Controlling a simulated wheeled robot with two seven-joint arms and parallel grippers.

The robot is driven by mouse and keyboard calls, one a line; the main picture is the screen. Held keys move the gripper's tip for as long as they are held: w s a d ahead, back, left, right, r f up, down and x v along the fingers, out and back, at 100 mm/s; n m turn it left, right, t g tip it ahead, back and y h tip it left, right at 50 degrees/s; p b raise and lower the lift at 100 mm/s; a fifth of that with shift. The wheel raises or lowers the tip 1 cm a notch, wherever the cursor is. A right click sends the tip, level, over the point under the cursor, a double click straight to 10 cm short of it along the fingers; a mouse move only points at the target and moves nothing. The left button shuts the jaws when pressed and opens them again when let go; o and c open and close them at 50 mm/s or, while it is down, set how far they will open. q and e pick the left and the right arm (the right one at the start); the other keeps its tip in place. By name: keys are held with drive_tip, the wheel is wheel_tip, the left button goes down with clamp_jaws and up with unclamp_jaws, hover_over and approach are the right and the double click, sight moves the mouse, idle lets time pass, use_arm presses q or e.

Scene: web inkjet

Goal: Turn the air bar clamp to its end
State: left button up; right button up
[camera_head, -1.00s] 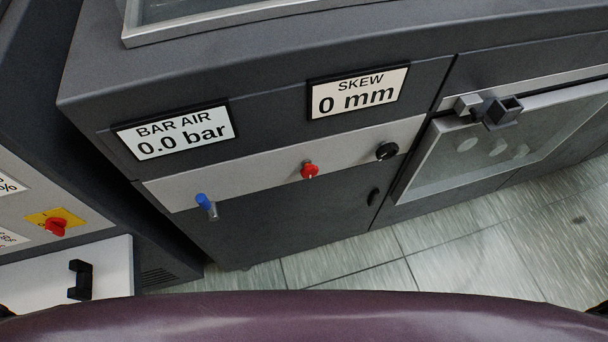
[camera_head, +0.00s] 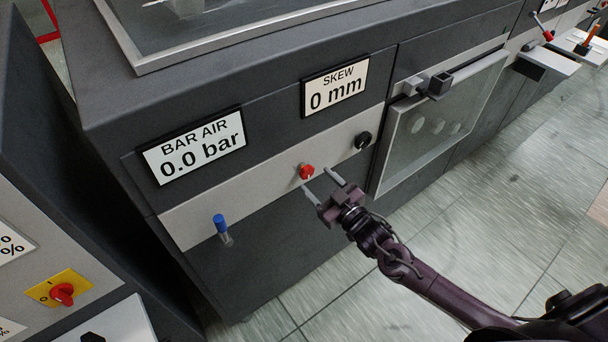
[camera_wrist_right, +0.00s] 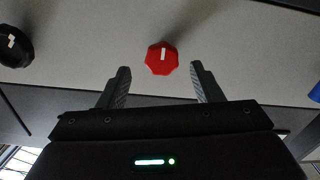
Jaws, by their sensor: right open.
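The red knob (camera_head: 306,171) sits on the light strip of the machine front, between a blue-topped handle (camera_head: 220,226) and a black knob (camera_head: 363,140). In the wrist view the red knob (camera_wrist_right: 161,60) has a white mark that stands upright in the picture. My right gripper (camera_head: 320,183) is open in front of the red knob. Its fingers are on either side of the knob in the wrist view, apart from it, with nothing between them. The BAR AIR display (camera_head: 196,147) reads 0.0 bar. I cannot tell which control is the clamp. My left gripper is out of view.
The SKEW display (camera_head: 336,87) reads 0 mm. A clear-windowed door (camera_head: 440,118) with a dark latch is to the right. A cabinet with a red switch (camera_head: 62,294) on a yellow plate stands at left. The floor (camera_head: 470,220) in front is clear.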

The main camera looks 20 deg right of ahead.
sight(308, 173)
drive_tip(key=x, duration=0.4)
drive_tip(key=shift+a+r, duration=0.1)
drive_tip(key=shift+a, duration=0.05)
drive_tip(key=shift+w+a, duration=0.15)
drive_tip(key=shift+w, duration=0.45)
drive_tip(key=c, duration=1)
use_arm(q)
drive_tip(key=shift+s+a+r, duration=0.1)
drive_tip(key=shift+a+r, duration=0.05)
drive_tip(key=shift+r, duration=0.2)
drive_tip(key=shift+p, duration=0.3)
use_arm(e)
drive_tip(key=shift+a, duration=0.1)
